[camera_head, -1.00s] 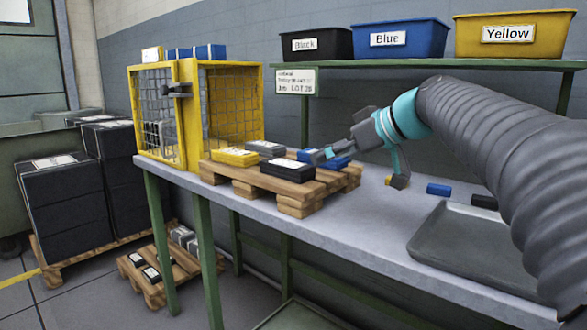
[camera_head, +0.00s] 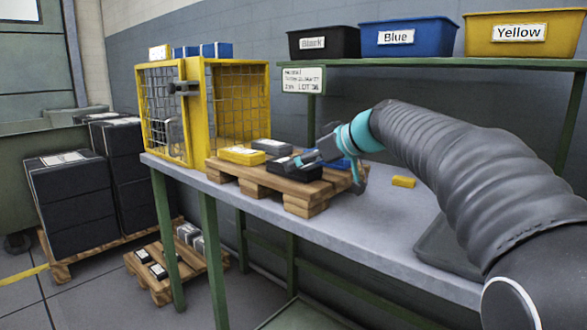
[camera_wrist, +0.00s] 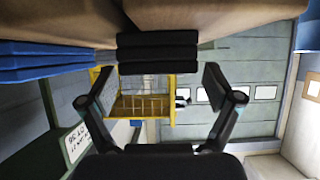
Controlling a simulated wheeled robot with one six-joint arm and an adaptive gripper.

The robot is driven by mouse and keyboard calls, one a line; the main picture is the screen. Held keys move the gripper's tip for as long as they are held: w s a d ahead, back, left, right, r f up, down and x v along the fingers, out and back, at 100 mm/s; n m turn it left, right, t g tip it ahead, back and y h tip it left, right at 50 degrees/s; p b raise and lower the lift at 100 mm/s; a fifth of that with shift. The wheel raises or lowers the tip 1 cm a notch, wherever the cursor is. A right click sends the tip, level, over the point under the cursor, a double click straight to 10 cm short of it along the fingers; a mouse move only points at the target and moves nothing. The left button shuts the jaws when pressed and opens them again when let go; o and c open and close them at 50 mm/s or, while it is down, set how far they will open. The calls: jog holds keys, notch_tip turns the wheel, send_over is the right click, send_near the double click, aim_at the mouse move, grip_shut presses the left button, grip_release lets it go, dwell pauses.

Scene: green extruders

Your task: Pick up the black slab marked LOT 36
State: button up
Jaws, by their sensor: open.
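The black slab (camera_head: 285,168) lies on the wooden pallet (camera_head: 300,200) on the bench; any lot mark on it is not readable. My gripper (camera_head: 308,161) is open at its right end and covers part of it. In the wrist view, the black slab (camera_wrist: 158,52) shows end-on as stacked dark layers, in line with the gap between my gripper's spread fingers (camera_wrist: 158,85). Whether the fingers touch it cannot be told. A blue slab (camera_wrist: 50,62) is to its left in that view; my gripper mostly hides it in the head view.
A yellow slab (camera_head: 242,155) and a grey slab (camera_head: 269,146) lie behind the black one. A yellow mesh cage (camera_head: 235,100) stands at the bench's left end. A sign (camera_head: 303,80) hangs below the shelf with bins. A small yellow block (camera_head: 403,181) and dark tray (camera_head: 447,247) are right.

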jog(key=x, duration=0.3)
jog(key=shift+w+a, duration=0.3)
jog(key=c, duration=1.5)
